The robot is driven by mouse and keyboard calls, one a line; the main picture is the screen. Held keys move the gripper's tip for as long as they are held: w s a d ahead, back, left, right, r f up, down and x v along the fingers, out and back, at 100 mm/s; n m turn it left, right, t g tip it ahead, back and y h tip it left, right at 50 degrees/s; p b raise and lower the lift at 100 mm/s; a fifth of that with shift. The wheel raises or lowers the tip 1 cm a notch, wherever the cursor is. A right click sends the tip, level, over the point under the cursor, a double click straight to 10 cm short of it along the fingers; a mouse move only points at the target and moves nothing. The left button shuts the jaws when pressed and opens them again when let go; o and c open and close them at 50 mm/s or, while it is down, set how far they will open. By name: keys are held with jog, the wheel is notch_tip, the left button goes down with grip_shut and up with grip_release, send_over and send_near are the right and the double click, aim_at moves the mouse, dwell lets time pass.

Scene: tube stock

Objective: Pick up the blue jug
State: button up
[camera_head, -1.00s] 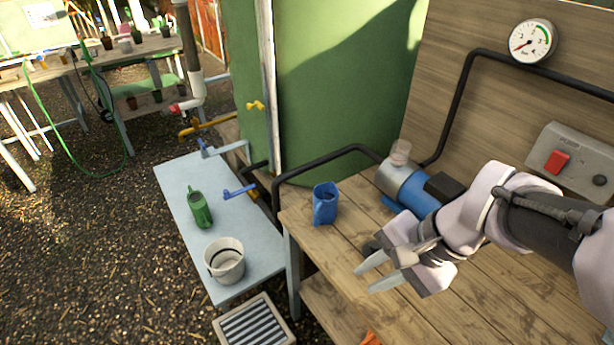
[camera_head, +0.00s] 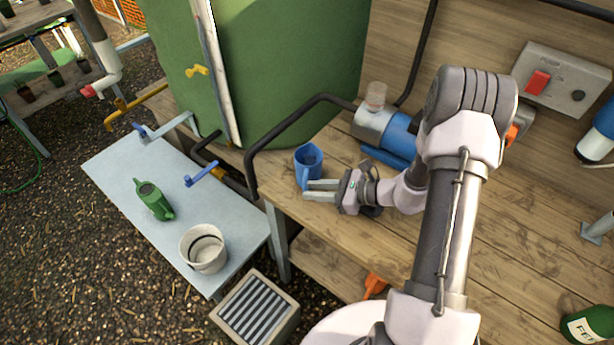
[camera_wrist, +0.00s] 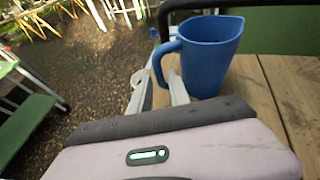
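The blue jug (camera_head: 308,160) stands upright on the wooden bench, near its left end. In the wrist view the jug (camera_wrist: 210,58) is close ahead, its handle (camera_wrist: 160,62) turned to the left, toward my fingertips. My gripper (camera_head: 306,189) is just in front of the jug, low over the bench, with its two fingers apart. In the wrist view my gripper (camera_wrist: 160,85) has its fingertips by the handle.
A blue pump (camera_head: 385,132) and a black pipe (camera_head: 275,132) lie behind the jug. A lower grey table (camera_head: 115,160) at left bears a green watering can (camera_head: 153,201) and a white bucket (camera_head: 204,249). Bare bench (camera_head: 500,240) lies right of my arm.

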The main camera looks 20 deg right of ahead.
jog(key=x, duration=0.2)
jog(key=b+x, duration=0.1)
jog(key=x, duration=0.1)
jog(key=b+x, duration=0.1)
jog(key=x, duration=0.1)
jog(key=shift+w+a+r, duration=0.1)
jog(key=shift+w+r, duration=0.05)
jog(key=shift+r, duration=0.25)
grip_shut()
dwell(0.9)
